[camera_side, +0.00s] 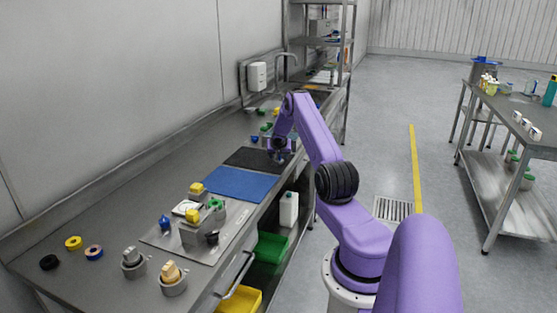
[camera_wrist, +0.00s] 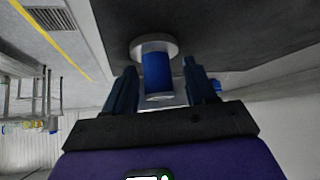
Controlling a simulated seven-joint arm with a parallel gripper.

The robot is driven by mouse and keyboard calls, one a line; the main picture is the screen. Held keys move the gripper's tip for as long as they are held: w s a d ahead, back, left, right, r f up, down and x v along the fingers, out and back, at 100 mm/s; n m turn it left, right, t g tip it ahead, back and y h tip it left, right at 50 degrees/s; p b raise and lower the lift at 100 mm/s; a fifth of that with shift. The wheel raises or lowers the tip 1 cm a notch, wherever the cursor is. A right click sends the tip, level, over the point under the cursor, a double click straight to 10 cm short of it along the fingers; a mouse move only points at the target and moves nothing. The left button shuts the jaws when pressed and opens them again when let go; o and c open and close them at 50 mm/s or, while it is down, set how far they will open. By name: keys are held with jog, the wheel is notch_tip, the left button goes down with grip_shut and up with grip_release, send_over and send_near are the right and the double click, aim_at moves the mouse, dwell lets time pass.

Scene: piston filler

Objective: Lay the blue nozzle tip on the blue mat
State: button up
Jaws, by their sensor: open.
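The blue mat (camera_side: 236,184) lies flat on the steel counter, with nothing visible on it. My gripper (camera_side: 279,149) is low at the black mat, just beyond the blue mat. In the wrist view my gripper (camera_wrist: 160,88) is open, with one finger on each side of a blue cylinder (camera_wrist: 157,72) with a pale round flange. I cannot tell whether the fingers touch it, or whether it is the blue nozzle tip. A small blue pointed part (camera_side: 165,222) stands on the metal plate nearer the side camera. Another small blue thing (camera_wrist: 217,85) shows past the right finger.
The black mat (camera_side: 250,159) adjoins the blue mat. The metal plate (camera_side: 158,241) carries a grey fixture with yellow and green parts. Rings and cylindrical holders stand at the near end. Small coloured parts lie beyond the black mat, near the sink. A wall runs along the counter's left.

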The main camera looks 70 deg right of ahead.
grip_shut()
jog(key=shift+r, duration=0.1)
